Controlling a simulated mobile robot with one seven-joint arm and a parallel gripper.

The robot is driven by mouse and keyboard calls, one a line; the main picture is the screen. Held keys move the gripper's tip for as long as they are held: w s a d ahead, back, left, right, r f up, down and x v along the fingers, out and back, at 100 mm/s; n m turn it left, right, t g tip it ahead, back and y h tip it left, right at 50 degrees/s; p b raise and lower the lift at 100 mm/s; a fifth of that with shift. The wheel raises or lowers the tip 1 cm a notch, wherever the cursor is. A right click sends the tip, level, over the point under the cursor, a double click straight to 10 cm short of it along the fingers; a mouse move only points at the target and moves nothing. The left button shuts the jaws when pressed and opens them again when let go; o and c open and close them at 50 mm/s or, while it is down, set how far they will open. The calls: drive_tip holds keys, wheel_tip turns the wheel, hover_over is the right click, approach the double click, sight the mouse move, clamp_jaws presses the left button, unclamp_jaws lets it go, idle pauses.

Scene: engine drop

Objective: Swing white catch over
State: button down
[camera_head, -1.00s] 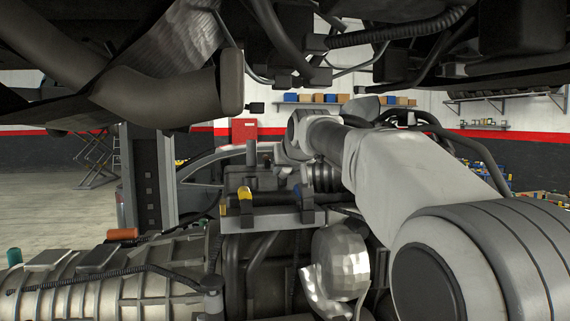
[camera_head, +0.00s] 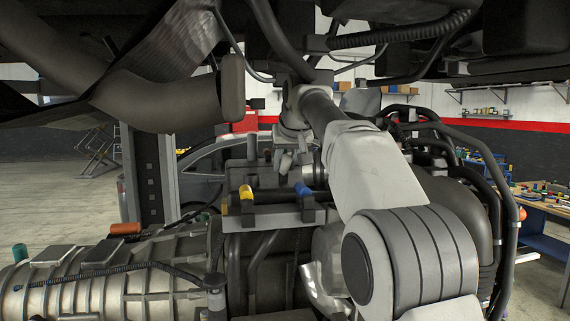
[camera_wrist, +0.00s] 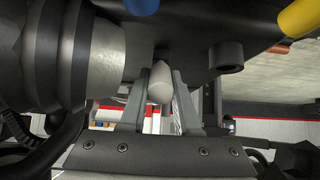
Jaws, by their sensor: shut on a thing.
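The white catch (camera_wrist: 159,82) shows in the wrist view as a pale, rounded tip between the two fingers of my gripper (camera_wrist: 159,104). My gripper is shut on it. In the head view my gripper (camera_head: 287,160) is at the top rear of the engine block, behind the front bracket. The catch cannot be clearly picked out there. A yellow-tipped catch (camera_head: 246,194) and a blue-tipped catch (camera_head: 303,190) sit on the front bracket. Their yellow tip (camera_wrist: 300,17) and blue tip (camera_wrist: 142,5) also show at the top of the wrist view.
A ribbed metal gearbox (camera_head: 110,285) fills the lower left. Dark pipes and hoses (camera_head: 505,210) stand close to the right of my arm. The vehicle underside (camera_head: 150,100) hangs low overhead. A workbench (camera_head: 545,205) is at the far right.

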drive_tip(key=c, duration=0.6)
unclamp_jaws()
drive_tip(key=v, duration=1.7)
drive_tip(key=shift+s+r, duration=0.15)
drive_tip(key=shift+c, duration=0.3)
